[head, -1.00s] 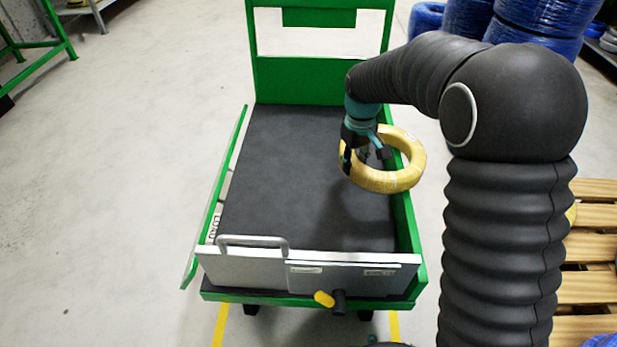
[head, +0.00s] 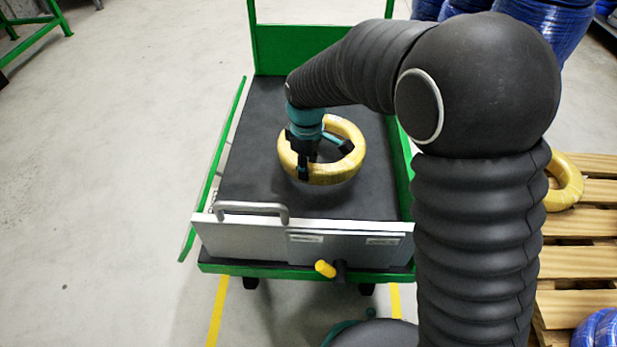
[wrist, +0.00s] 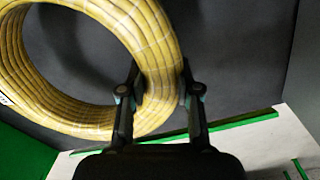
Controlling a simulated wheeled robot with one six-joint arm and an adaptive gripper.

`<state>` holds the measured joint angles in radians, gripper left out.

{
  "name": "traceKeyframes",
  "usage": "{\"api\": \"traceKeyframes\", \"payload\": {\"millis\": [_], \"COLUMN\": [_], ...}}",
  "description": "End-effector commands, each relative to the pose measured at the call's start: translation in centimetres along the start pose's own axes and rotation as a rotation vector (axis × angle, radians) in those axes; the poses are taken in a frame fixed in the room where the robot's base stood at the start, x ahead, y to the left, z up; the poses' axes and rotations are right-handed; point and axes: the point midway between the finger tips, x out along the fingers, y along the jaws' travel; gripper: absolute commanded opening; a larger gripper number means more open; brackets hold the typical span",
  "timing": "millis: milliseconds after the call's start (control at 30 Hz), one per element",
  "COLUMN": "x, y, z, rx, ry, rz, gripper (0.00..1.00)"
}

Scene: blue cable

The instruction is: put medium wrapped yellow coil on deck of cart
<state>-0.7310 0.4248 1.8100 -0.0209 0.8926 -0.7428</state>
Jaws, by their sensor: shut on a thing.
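The wrapped yellow coil (head: 336,172) is in my gripper (head: 308,166), over the middle of the cart's dark deck (head: 265,118). In the wrist view the coil (wrist: 88,118) fills the upper left, and the fingers of my gripper (wrist: 160,92) are shut on one side of its ring, one finger inside the hole and one outside. A shadow shows around the coil on the deck; I cannot tell how large the gap below it is. The far part of the ring is partly hidden by my gripper in the head view.
The cart has a grey front panel with a handle (head: 252,210), green side rails (head: 214,165) and a green back frame (head: 295,45). A wooden pallet (head: 585,225) at right holds another yellow coil (head: 565,182). Blue coils (head: 530,25) stand behind.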

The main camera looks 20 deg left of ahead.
Motion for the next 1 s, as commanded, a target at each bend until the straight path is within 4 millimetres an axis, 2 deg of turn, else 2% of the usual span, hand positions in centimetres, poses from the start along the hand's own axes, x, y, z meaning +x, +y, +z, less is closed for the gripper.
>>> {"api": "traceKeyframes", "payload": {"millis": [167,433,833,867,933,1000], "x": [1.2,4.7,5.1,5.2,5.2,5.2], "y": [0.1,0.0,0.0,-0.1,-0.1,-0.1], "z": [-0.1,-0.1,-0.1,0.0,0.0,0.0], "rx": [0.000,0.001,0.001,0.001,0.002,0.002], "ry": [0.002,0.002,0.003,0.001,0.001,0.001], "rz": [0.002,0.002,0.003,0.001,0.001,0.001], "gripper": [0.00,0.00,0.00,0.37,0.55,0.57]}}
